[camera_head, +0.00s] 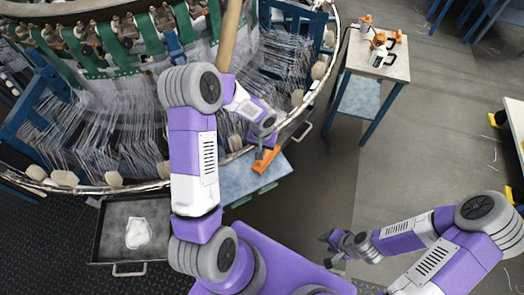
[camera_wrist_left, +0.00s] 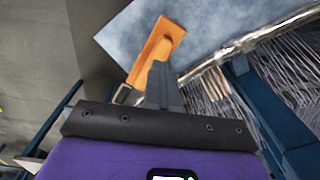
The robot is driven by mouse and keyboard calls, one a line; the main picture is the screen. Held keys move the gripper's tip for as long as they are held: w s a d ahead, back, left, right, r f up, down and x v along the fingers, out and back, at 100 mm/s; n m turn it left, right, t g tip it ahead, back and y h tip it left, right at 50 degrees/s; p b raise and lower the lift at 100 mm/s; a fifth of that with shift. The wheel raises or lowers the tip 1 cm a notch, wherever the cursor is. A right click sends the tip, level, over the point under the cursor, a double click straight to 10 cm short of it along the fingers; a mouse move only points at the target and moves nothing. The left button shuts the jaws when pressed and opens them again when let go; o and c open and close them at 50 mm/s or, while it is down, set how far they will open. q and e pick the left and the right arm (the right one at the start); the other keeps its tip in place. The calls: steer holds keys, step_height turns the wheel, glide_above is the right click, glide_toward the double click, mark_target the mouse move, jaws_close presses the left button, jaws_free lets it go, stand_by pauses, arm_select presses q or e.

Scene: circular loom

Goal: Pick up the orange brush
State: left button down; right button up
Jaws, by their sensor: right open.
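The orange brush (camera_head: 266,160) lies at the blue table top just below the loom's rim in the head view. It also shows in the left wrist view (camera_wrist_left: 160,45), slanting, with a small metal piece at its lower end. My left gripper (camera_head: 259,151) is right at the brush. In the left wrist view its grey fingers (camera_wrist_left: 163,84) look close together and overlap the brush's edge. I cannot tell whether they touch or grip it. My right gripper (camera_head: 330,247) is open and empty, low on the right over the floor, well away from the brush.
The circular loom (camera_head: 115,120) with its threads fills the upper left, its metal rim close to my left gripper. The blue table top (camera_head: 238,178) is below the rim. A small side table (camera_head: 362,58) with orange-topped bottles stands at the upper right. The floor between is clear.

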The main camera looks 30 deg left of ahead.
arm_select(q)
steer(key=c, duration=1.8)
jaws_free()
steer(key=o, duration=1.4)
steer(key=shift+r, duration=0.1)
